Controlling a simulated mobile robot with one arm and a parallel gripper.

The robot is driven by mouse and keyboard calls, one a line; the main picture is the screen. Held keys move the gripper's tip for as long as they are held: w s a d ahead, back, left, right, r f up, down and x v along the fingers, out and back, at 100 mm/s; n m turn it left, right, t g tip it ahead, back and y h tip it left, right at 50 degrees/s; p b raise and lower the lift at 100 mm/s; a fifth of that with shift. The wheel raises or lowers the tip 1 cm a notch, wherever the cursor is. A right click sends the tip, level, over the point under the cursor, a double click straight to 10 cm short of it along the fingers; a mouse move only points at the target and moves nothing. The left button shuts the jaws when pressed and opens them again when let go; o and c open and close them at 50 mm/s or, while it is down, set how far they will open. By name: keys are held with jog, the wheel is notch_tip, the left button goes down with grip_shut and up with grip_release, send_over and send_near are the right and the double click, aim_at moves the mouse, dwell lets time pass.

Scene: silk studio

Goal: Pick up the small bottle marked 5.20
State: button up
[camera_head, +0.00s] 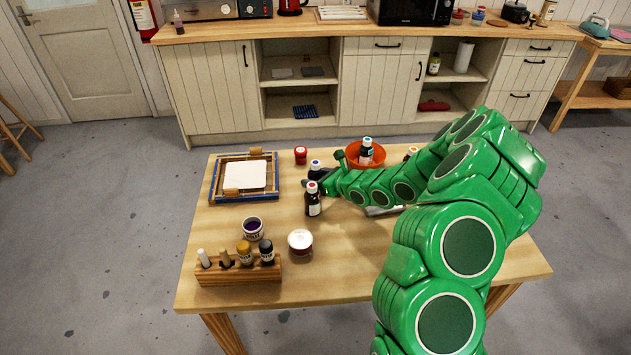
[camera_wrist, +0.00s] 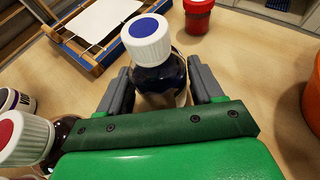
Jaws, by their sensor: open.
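A small dark bottle with a white cap and blue top (camera_wrist: 160,72) stands upright between the two grey fingers of my gripper (camera_wrist: 163,78) in the wrist view. The fingers are spread on either side of it, with some gap showing. In the head view its cap (camera_head: 316,164) shows at my gripper (camera_head: 315,176), with its body mostly hidden. A brown bottle with a red-topped cap (camera_head: 313,202) stands in front of it, and also shows at the left of the wrist view (camera_wrist: 24,140). I cannot read 5.20 on any bottle.
A screen frame with white sheet (camera_head: 215,190) lies left on the table. A red jar (camera_head: 300,155), an orange bowl (camera_head: 378,159) holding a bottle (camera_head: 366,150), a purple pot (camera_head: 252,229), a white-lidded jar (camera_head: 300,241) and a wooden rack (camera_head: 238,274) stand around. The front right looks clear.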

jog(key=shift+x, duration=1.05)
jog(key=shift+c, duration=0.2)
jog(key=c, duration=0.7)
jog(key=shift+c, duration=0.2)
jog(key=shift+r, duration=0.2)
